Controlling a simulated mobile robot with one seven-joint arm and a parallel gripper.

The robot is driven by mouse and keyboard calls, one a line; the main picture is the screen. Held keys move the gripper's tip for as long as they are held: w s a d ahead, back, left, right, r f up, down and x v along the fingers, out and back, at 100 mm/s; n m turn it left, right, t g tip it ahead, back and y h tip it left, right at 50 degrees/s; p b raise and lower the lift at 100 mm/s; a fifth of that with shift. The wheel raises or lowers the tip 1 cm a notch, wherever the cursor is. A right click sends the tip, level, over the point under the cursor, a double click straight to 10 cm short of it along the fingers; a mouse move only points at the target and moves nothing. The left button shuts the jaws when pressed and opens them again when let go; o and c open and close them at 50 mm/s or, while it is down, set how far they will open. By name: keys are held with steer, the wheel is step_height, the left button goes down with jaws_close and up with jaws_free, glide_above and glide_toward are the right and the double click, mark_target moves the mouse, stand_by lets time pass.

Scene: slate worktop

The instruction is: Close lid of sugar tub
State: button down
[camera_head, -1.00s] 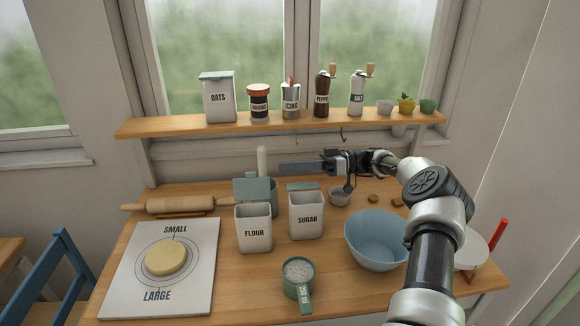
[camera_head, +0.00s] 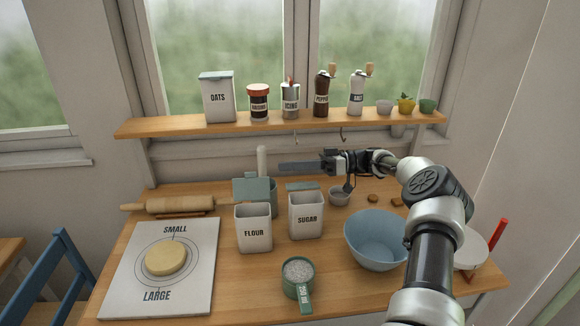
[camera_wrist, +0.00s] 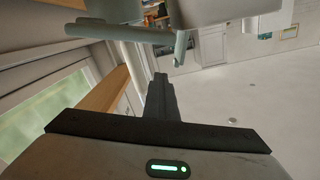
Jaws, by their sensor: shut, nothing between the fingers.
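The white sugar tub (camera_head: 307,217) stands upright on the wooden worktop, right of the flour tub. Its grey-green lid (camera_head: 303,187) stands open at the tub's back edge. My gripper (camera_head: 281,167) is shut and empty. Its long dark fingers point left, above and apparently behind the raised lid. The exact gap between fingers and lid cannot be told. In the wrist view the shut fingers (camera_wrist: 160,82) reach up the middle. A grey-green, lid-like edge (camera_wrist: 180,48) shows just beyond them, beside a pale tub-like shape at the top.
The flour tub (camera_head: 253,229) has its lid raised too. A green pot (camera_head: 264,208) with an upright utensil stands behind it. A blue bowl (camera_head: 376,241) is to the right, a green measuring cup (camera_head: 298,272) in front. The shelf (camera_head: 190,126) runs above my gripper.

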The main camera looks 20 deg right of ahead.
stand_by(0.4)
steer(key=c, duration=1.8)
jaws_free()
steer(key=shift+c, duration=0.2)
steer(key=shift+d, duration=0.15)
